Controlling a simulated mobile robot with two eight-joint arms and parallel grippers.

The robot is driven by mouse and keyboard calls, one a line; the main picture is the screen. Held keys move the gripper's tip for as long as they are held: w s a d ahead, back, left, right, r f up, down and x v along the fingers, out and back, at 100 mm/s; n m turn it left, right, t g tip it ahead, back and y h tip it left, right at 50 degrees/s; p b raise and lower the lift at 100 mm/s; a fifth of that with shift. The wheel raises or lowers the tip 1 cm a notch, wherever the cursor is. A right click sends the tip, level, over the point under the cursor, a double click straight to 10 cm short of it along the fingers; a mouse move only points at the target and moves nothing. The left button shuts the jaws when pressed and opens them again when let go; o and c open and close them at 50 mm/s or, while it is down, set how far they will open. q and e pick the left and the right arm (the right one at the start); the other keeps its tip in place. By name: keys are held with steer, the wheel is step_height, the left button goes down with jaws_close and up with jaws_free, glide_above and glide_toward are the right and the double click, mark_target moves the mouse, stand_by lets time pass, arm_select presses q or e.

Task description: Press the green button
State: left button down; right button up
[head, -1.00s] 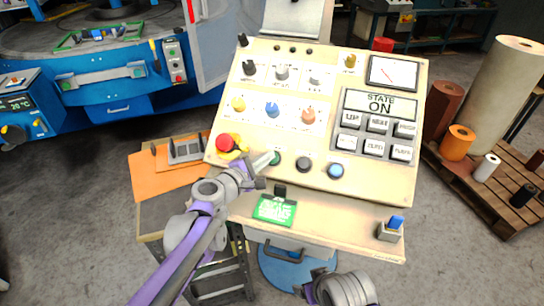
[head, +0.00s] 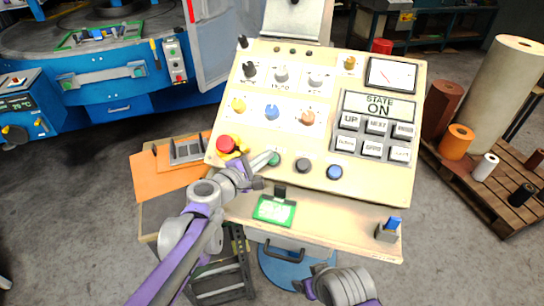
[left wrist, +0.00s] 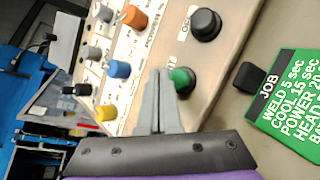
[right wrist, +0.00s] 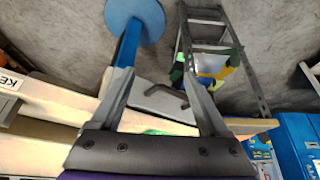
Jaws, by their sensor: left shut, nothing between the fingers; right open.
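The green button (head: 275,159) is a small round knob on the lower part of the sloped cream control panel (head: 330,188). It also shows in the left wrist view (left wrist: 182,80). My left gripper (head: 268,160) is shut and empty. Its fingertips (left wrist: 160,78) are right beside the green button, at its left in the head view; I cannot tell whether they touch it. My right gripper (right wrist: 158,75) is open and empty, low in front of the panel. In the head view its fingers are mostly out of sight at the bottom.
A black button (head: 303,165) and a blue button (head: 335,172) sit right of the green one. A red emergency stop (head: 225,145) is at its left. A green job card (head: 274,210) lies below. A keypad (head: 372,138) is at upper right.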

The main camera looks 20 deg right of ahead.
arm_select(q)
steer(key=s+r+p, duration=0.1)
steer(key=s+a+r+p, duration=0.1)
steer(key=r, duration=0.1)
steer(key=shift+a+r, duration=0.15)
steer(key=shift+r, duration=0.05)
stand_by(0.7)
steer(key=s+a+f+m+g+y, duration=0.1)
steer(key=s+a+f+m+y, duration=0.3)
steer(key=s+a, duration=0.4)
steer(key=s+a+f+m+g+y, duration=0.2)
steer(key=s+a+f+m+y, duration=0.2)
steer(key=s+a, duration=0.5)
steer(key=s+a+f+m+g+y, duration=0.1)
steer(key=s+a+f+m+y, duration=0.3)
steer(key=a, duration=0.9)
steer(key=s+f+m, duration=0.2)
steer(key=s, duration=0.2)
steer(key=shift+s+a+f+g+p, duration=0.3)
steer(key=shift+s+p, duration=0.05)
